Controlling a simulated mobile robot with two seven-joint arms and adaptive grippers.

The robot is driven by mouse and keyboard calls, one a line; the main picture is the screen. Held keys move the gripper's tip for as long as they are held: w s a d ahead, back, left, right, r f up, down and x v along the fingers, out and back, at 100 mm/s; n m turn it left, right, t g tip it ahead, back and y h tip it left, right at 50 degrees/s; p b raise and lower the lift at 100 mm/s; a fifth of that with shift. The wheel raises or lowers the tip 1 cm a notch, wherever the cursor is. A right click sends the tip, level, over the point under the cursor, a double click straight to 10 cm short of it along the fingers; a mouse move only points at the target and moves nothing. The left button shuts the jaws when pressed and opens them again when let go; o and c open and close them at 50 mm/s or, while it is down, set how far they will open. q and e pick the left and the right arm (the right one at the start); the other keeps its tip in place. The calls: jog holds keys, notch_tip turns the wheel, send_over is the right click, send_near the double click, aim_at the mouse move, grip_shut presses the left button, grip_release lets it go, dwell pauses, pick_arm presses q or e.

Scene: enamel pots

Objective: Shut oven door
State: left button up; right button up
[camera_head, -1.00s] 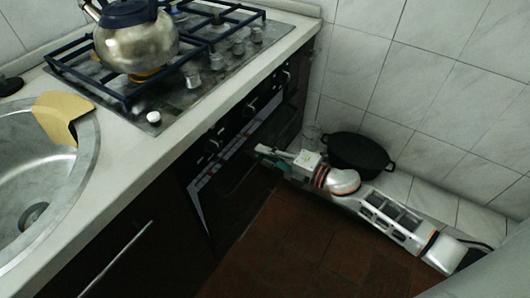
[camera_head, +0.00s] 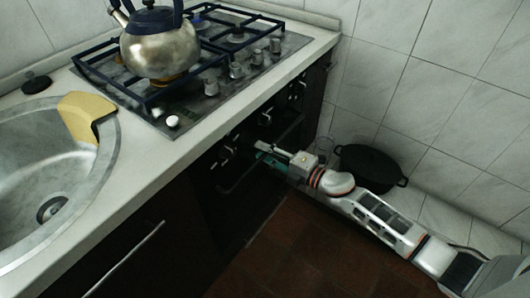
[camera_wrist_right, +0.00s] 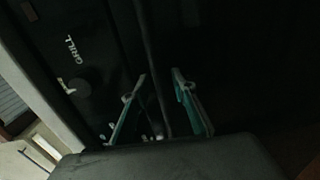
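The oven door (camera_head: 235,205) is a dark panel under the stove front in the head view. It looks at or close to the cabinet front, but its exact angle is too dark to tell. My right gripper (camera_head: 262,153) is at the upper part of the door, beside a dark curved handle bar (camera_head: 238,181). In the right wrist view the two fingers of this gripper (camera_wrist_right: 160,100) are apart, and a dark bar (camera_wrist_right: 153,60) runs between them. Whether they touch it is unclear. My left gripper is out of view.
A gas stove (camera_head: 200,65) with a kettle (camera_head: 160,48) stands above the oven. A sink (camera_head: 50,160) with a yellow cloth (camera_head: 88,112) is at the left. A black pot (camera_head: 370,168) stands behind my right arm by the tiled wall. The brown floor (camera_head: 310,245) is clear.

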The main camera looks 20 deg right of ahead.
jog(key=v, duration=1.2)
dwell(0.4)
